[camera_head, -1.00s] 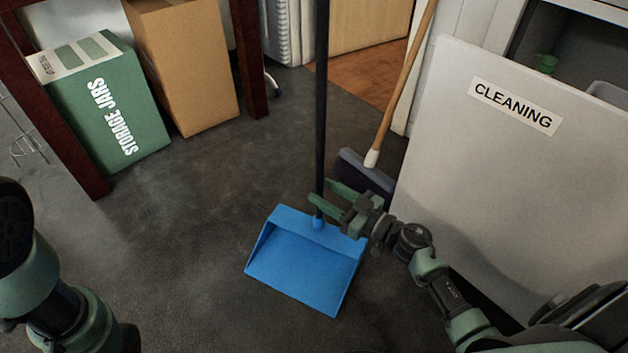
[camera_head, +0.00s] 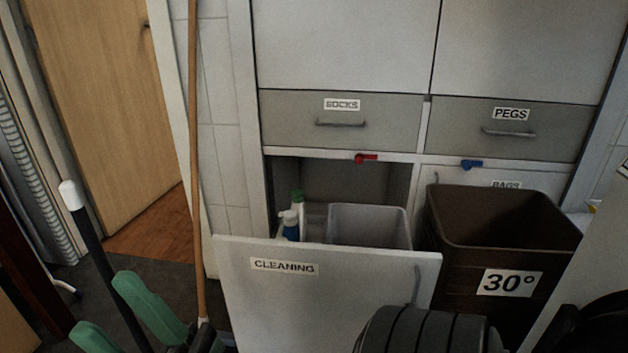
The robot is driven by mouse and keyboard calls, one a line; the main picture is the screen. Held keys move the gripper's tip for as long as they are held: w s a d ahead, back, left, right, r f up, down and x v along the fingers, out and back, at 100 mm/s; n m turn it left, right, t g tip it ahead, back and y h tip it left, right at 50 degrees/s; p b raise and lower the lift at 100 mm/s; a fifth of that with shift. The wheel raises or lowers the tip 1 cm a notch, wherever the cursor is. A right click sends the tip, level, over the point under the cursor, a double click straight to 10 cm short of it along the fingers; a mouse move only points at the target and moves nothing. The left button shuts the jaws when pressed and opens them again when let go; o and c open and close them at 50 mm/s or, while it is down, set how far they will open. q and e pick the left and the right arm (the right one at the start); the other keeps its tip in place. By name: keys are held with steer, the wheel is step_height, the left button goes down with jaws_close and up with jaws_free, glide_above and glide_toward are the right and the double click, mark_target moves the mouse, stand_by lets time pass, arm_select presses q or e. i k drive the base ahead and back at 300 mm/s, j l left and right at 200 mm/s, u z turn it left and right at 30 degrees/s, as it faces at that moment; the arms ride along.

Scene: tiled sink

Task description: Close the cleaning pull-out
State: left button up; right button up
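The cleaning pull-out (camera_head: 325,300), a pale front panel labelled CLEANING, stands open, drawn forward from its cabinet bay. A grey bin (camera_head: 368,226) and bottles (camera_head: 293,217) show behind its front. A grey handle is near its right edge. My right gripper (camera_head: 118,322) is at the bottom left, left of the panel and apart from it. Its two green fingers are spread. The dark stick (camera_head: 92,240) of the dustpan passes in the gap between them in the picture; I cannot tell if it touches. My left gripper is not in view.
A wooden broom handle (camera_head: 194,150) stands just left of the panel. A brown bin (camera_head: 500,222) labelled 30° stands right of the pull-out, close to its edge. The SOCKS drawer (camera_head: 340,122) and PEGS drawer (camera_head: 508,128) above are shut.

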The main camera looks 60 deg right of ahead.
mark_target(311, 296)
steer(key=i+j+z, duration=0.1)
steer(key=z, duration=0.25)
steer(key=j+z, duration=0.2)
steer(key=z, duration=0.15)
steer(key=i+j+z, duration=0.1)
steer(key=z, duration=0.25)
